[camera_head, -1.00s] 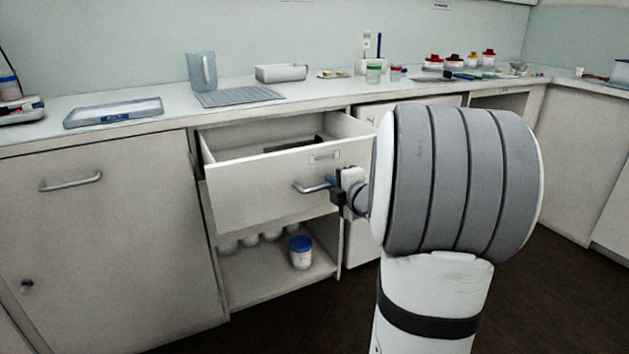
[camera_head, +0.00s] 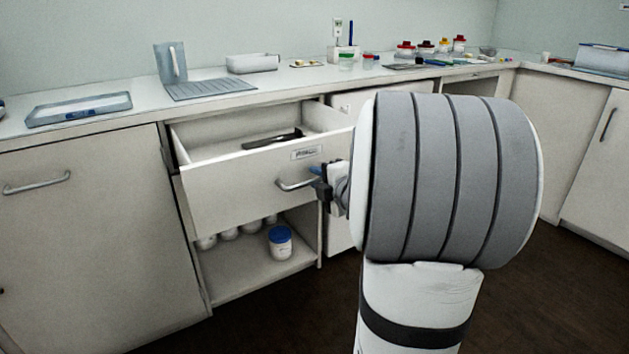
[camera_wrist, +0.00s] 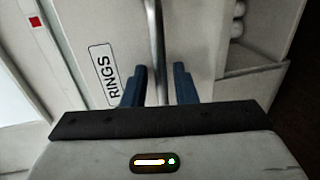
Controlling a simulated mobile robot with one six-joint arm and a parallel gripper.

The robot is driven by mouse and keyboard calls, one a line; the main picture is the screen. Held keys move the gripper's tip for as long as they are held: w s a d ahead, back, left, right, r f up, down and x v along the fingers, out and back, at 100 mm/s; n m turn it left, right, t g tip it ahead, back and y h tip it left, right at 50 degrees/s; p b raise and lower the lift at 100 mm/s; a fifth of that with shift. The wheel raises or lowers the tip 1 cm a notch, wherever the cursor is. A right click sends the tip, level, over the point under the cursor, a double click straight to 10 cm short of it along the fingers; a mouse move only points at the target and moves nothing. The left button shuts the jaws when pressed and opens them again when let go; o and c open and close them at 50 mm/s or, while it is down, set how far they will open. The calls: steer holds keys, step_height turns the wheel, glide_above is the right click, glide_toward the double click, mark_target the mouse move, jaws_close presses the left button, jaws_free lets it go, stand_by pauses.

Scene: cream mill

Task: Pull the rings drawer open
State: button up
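The rings drawer (camera_head: 235,196) stands well open below the counter, its white front pulled out from the cabinet. Its label reads RINGS in the wrist view (camera_wrist: 104,76). A dark item (camera_head: 273,139) lies inside it. The drawer's bar handle (camera_head: 290,185) also shows in the wrist view (camera_wrist: 156,45). My gripper (camera_wrist: 159,82) has its blue fingers on either side of the handle bar, with a narrow gap showing on both sides. In the head view my gripper (camera_head: 320,175) is at the handle's right end, partly hidden by my arm.
An open shelf below the drawer holds a blue-lidded white jar (camera_head: 280,242) and several white containers. A cabinet door (camera_head: 85,230) stands left. Dark floor (camera_head: 290,310) is clear in front.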

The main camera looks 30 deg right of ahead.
steer(key=shift+a, duration=0.1)
steer(key=p+v, duration=0.2)
steer(key=v, duration=0.5)
steer(key=shift+s, duration=0.4)
